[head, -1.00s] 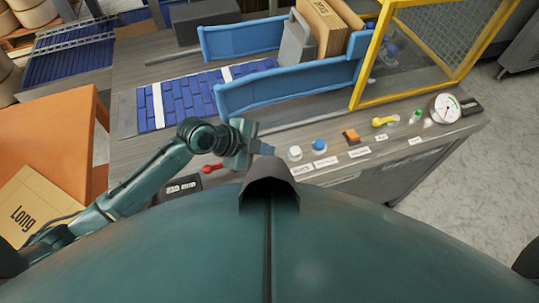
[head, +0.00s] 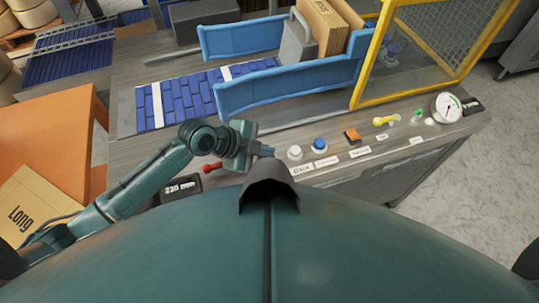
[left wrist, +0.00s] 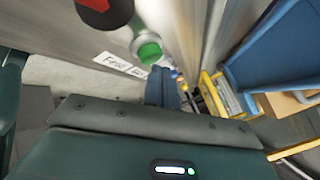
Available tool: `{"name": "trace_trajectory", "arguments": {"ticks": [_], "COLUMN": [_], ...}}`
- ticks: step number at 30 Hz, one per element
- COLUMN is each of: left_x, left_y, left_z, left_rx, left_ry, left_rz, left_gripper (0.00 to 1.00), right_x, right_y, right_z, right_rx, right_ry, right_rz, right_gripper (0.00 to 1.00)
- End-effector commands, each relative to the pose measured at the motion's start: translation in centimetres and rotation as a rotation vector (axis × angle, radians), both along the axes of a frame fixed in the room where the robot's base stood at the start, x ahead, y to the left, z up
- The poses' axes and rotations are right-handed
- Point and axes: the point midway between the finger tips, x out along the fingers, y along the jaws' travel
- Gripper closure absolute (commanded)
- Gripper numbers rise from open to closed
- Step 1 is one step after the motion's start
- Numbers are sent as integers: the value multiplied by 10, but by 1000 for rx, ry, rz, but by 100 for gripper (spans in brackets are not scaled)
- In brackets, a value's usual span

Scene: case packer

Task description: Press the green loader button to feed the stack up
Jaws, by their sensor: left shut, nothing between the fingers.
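The green button (left wrist: 149,52) shows in the left wrist view with a pale metal collar, beside a white label (left wrist: 118,64) that begins with "Feed". In the head view I cannot make this button out; my left gripper seems to cover that spot. My left gripper (head: 267,151) is shut and empty over the front edge of the control panel, between the red knob (head: 210,168) and the white button (head: 294,152). Its closed fingertips (left wrist: 163,76) look close to the green button, but I cannot tell whether they touch. My right gripper is not in view.
A blue button (head: 319,144), an orange switch (head: 352,135), a yellow handle (head: 383,121) and a gauge (head: 446,107) line the panel to the right. Blue guide rails (head: 290,90) and a yellow-framed guard (head: 360,75) stand behind. A display (head: 180,189) reads "230 mm".

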Motion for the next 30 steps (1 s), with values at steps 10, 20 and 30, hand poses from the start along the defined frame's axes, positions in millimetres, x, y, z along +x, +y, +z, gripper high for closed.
{"name": "trace_trajectory", "arguments": {"ticks": [10,20,30], "left_x": [0,0,0], "left_y": [0,0,0], "left_z": [-3,-7,-10], "left_rx": [1,1,1], "left_ry": [0,0,1], "left_rz": [1,1,1], "left_gripper": [100,100,100], "right_x": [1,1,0], "right_y": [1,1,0], "right_z": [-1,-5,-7], "right_rx": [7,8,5], "right_ry": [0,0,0], "right_rz": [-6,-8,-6], "right_gripper": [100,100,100]}}
